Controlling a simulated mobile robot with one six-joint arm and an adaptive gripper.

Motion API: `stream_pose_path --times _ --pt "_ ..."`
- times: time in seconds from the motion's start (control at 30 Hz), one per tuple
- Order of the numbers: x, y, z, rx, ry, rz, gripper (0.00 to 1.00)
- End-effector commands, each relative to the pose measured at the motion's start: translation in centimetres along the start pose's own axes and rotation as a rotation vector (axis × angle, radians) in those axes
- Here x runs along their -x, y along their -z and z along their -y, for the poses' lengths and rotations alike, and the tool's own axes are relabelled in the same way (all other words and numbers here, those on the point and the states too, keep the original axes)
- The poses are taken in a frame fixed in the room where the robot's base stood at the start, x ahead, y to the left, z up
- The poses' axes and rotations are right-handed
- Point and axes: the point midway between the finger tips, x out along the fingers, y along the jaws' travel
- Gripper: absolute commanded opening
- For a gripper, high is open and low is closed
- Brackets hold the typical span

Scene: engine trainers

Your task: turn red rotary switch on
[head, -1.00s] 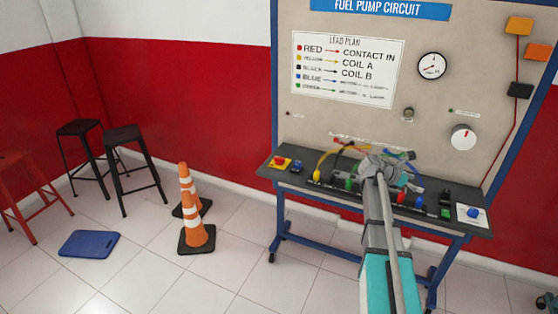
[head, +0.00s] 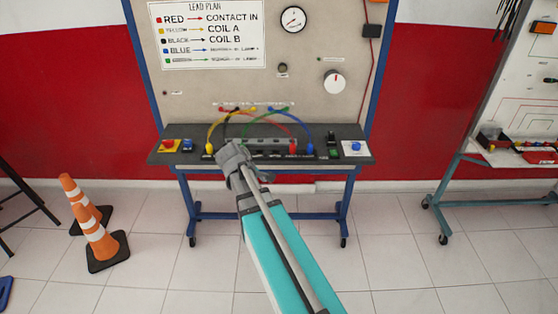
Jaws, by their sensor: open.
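A red knob (head: 168,143) on a yellow plate sits at the left end of the dark bench shelf (head: 200,133). Its turned position is too small to read. My gripper (head: 233,155) is over the front of the shelf, to the right of the red knob and apart from it. It is open, though its fingers are hard to make out behind my wrist. I see nothing held in it. A round white dial knob (head: 334,82) with a red mark is on the upright panel.
Coloured leads (head: 300,122) arch over the shelf behind my gripper. A blue knob (head: 356,146) on a white plate is at the shelf's right end. Orange cones (head: 98,240) stand on the floor at left. Another trainer bench (head: 500,155) is at right. Floor before the bench is clear.

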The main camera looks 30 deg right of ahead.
Motion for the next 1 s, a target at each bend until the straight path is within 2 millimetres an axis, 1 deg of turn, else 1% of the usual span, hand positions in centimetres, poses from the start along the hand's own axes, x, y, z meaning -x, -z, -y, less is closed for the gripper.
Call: stream_pose_path --times 0.03,0.2,0.3,0.43,0.5,0.63,1.0 --pt "0.6 -0.1 2.5 -0.061 0.043 -0.031 0.57" --pt "2.7 0.7 9.4 -0.291 0.218 -0.110 0.57" --pt "4.0 1.0 12.8 -0.402 0.317 -0.129 0.57" --pt "5.3 1.1 16.0 -0.509 0.419 -0.134 0.57" --pt "5.8 1.1 17.1 -0.547 0.457 -0.131 0.57" --pt "6.3 1.1 18.1 -0.585 0.495 -0.126 0.57" --pt "6.3 1.2 18.3 -0.593 0.501 -0.125 0.57"
